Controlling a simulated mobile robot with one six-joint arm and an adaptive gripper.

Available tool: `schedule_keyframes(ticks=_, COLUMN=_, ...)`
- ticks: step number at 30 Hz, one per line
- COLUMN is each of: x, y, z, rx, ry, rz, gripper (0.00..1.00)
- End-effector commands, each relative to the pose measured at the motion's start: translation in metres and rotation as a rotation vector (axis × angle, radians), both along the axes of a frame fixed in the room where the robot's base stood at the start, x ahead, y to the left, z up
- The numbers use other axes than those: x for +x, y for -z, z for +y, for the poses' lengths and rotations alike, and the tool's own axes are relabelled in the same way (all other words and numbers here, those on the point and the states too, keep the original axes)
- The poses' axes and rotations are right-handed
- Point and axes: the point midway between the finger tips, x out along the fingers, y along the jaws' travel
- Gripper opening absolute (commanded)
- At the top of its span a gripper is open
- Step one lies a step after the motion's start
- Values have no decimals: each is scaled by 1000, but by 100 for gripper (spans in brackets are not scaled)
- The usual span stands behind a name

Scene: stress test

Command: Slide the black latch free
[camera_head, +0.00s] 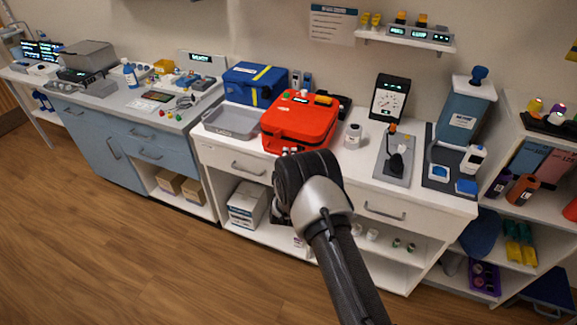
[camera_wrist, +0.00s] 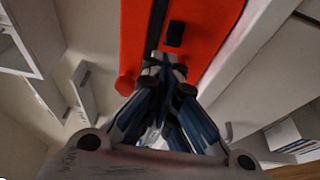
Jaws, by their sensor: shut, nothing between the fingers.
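The red case (camera_head: 300,122) lies closed on the white counter, its front facing me in the head view. In the wrist view the red case (camera_wrist: 205,32) fills the upper middle. A small black latch (camera_wrist: 174,34) sits on its red face, with a longer dark strip beside it on the left. My gripper (camera_wrist: 165,66) is shut and empty, its fingertips just below the latch in the picture. I cannot tell whether the tips touch the case or the strip. In the head view my wrist hides the fingertips and the lower front of the case.
A grey tray (camera_head: 232,121) stands left of the case, and a blue box (camera_head: 253,84) behind it. A red knob (camera_wrist: 125,83) shows left of my fingers. Open floor lies at left.

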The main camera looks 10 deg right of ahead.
Motion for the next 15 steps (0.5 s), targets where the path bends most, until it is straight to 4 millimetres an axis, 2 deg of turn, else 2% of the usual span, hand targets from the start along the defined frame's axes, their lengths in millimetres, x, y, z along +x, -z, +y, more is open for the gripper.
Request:
schedule_keyframes(ticks=6, x=19, y=1, z=-4, rx=0, ry=0, rz=0, gripper=0)
schedule_keyframes(ticks=15, x=21, y=0, z=-4, rx=0, ry=-1, rz=2, gripper=0)
